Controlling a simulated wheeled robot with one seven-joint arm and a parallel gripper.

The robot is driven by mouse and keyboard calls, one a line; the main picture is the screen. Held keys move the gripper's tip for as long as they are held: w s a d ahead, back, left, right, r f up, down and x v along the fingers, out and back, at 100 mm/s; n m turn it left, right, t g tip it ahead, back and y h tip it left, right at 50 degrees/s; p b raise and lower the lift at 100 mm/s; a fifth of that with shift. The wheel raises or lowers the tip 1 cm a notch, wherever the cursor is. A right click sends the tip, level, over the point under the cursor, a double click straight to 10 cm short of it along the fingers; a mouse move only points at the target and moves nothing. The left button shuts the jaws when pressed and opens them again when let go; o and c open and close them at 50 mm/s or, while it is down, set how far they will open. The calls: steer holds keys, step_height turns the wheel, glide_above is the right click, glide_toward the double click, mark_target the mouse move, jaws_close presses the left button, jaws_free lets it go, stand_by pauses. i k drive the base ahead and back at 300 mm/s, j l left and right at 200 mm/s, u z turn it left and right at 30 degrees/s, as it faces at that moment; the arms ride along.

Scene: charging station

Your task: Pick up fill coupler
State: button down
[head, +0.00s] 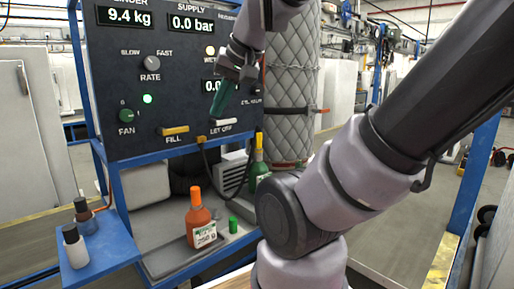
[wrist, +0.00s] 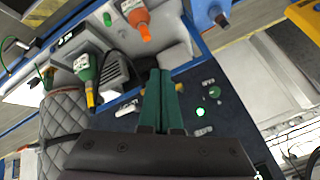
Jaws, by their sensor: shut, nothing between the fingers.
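My gripper (head: 219,112) is in front of the dark control panel (head: 125,85), its green fingers pointing down and shut with nothing between them. In the wrist view the fingers (wrist: 161,75) lie together, pointing toward the panel's lower edge. A black hose (head: 212,172) with a small orange-brown end fitting (head: 202,140) hangs below the panel between the FILL and LET OFF labels. This fitting may be the fill coupler, but I cannot tell for sure. My gripper is above it and apart. The hose also shows in the wrist view (wrist: 106,52), where the fingers hide its end.
A yellow lever (head: 174,131) and a white lever (head: 223,122) stick out from the panel. An orange bottle (head: 200,220) and a green bottle (head: 259,172) with a yellow tip stand below. A quilted grey cylinder (head: 291,85) stands close on the right. A blue side shelf (head: 105,245) holds small bottles.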

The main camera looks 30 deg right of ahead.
mark_target(258, 150)
steer(key=i+l, duration=0.15)
steer(key=l, duration=0.25)
steer(key=i+l, duration=0.15)
steer(key=l, duration=0.25)
steer(key=i+l, duration=0.15)
steer(key=l, duration=0.25)
